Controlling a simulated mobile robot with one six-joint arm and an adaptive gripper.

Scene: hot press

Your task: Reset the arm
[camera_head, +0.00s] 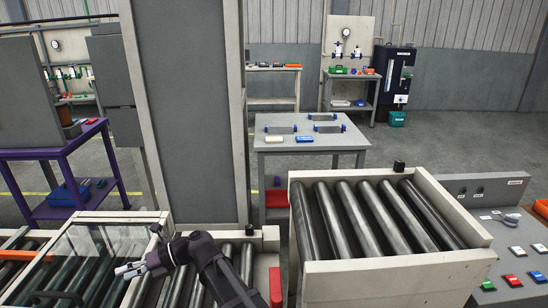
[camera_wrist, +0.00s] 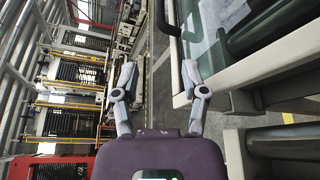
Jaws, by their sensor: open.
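My gripper (camera_head: 130,270) is at the lower left of the head view, over the roller conveyor and beside a clear-panelled guard (camera_head: 95,240). My dark arm reaches up to it from the bottom edge. In the wrist view my gripper (camera_wrist: 159,80) has its two fingers spread wide, with nothing between them. It is open and empty.
A roller conveyor section (camera_head: 385,262) with a cream frame stands to the right of my arm. A control panel with buttons (camera_head: 515,250) is at the far right. A grey table (camera_head: 310,143) and a purple table (camera_head: 50,155) stand behind. A grey pillar (camera_head: 190,100) rises behind my arm.

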